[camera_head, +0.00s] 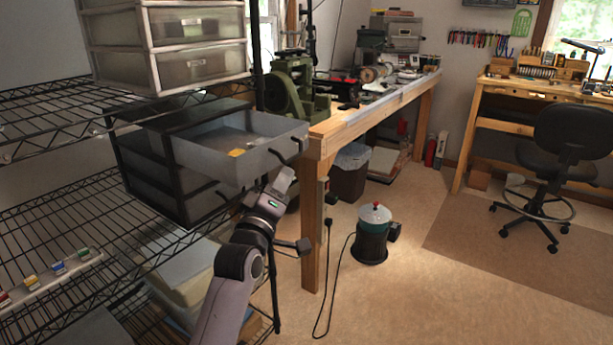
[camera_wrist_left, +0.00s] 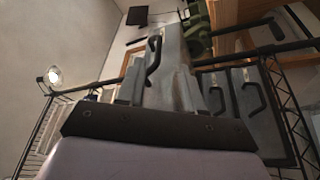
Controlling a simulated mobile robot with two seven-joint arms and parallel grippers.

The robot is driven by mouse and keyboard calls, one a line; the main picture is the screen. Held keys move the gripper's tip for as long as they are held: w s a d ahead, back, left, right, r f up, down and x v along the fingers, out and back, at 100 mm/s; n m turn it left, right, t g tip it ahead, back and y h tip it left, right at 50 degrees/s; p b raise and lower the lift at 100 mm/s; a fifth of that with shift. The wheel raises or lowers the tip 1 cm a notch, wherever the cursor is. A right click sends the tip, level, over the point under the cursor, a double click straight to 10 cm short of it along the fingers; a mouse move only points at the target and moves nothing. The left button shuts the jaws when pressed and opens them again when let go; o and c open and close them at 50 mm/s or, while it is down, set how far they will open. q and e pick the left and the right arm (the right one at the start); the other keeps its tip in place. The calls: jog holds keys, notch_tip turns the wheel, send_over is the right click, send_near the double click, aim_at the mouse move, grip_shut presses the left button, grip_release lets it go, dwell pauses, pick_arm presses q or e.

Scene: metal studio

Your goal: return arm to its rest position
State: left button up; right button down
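My left arm (camera_head: 238,262) rises from the lower middle of the head view. Its left gripper (camera_head: 284,181) is beside and just below the front of an open grey drawer (camera_head: 215,158). Whether the fingers are open or shut is too small and dark to tell, and contact with the drawer is unclear. The left wrist view shows the wrist's dark bracket and pale body at the bottom, with black drawer handles (camera_wrist_left: 153,55) close beyond. My right arm and right gripper are not in view.
The open drawer holds a small yellow item (camera_head: 237,152). Wire shelving (camera_head: 60,240) stands at left, and a wooden workbench (camera_head: 317,190) stands close at right. A lidded pot-like machine (camera_head: 372,240) with a cord is on the floor. Open floor lies at the lower right.

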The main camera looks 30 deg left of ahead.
pick_arm(q)
jog(key=s+d+f+m+g+h+p, duration=0.1)
jog(key=s+d+f+m+g+h, duration=0.1)
jog(key=s+f, duration=0.7)
jog(key=s+d+f+m+g+h+p, duration=0.2)
jog(key=s+d+f+m+g, duration=0.2)
jog(key=s+d+f+m, duration=0.3)
jog(key=s+d+f+m+g+h+p, duration=0.1)
jog(key=s+d+f+m, duration=0.4)
jog(key=s+f, duration=0.5)
notch_tip(320, 180, down, 2)
jog(key=m+g+h, duration=0.1)
jog(key=m+g, duration=0.1)
jog(key=shift+s+d+m+h+p, duration=0.25)
jog(key=shift+s+m+h+p, duration=0.05)
jog(key=shift+m+h+p, duration=0.1)
